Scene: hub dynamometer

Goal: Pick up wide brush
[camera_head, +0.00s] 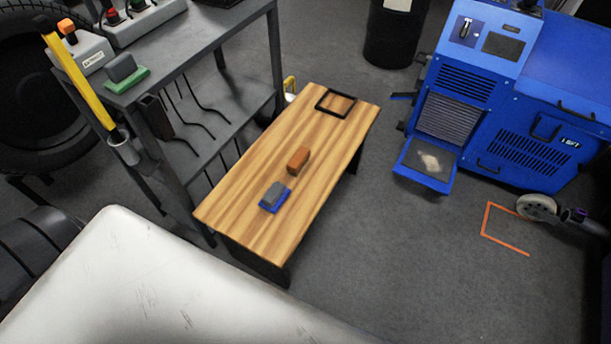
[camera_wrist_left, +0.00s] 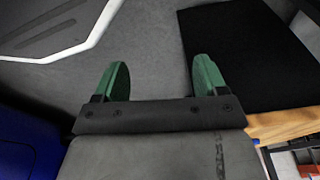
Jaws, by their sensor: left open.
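Several brush-like blocks are in the head view, and I cannot tell for sure which is the wide brush. A blue block with a grey top (camera_head: 274,197) lies on the wooden bench top (camera_head: 240,205), near its front. A brown block (camera_head: 299,160) lies just behind it, apart from it. A green block with a dark grey top (camera_head: 124,72) sits on the grey workbench at the upper left. My left gripper (camera_wrist_left: 160,80) shows in the left wrist view with its two green fingers wide apart and nothing between them. My right gripper is not in view.
A black square frame (camera_head: 336,102) lies at the bench's far end. The grey workbench (camera_head: 195,55) stands close to its left. A blue machine (camera_head: 500,100) with a lowered flap and an orange floor marking (camera_head: 487,220) are at right. Floor between bench and machine is clear.

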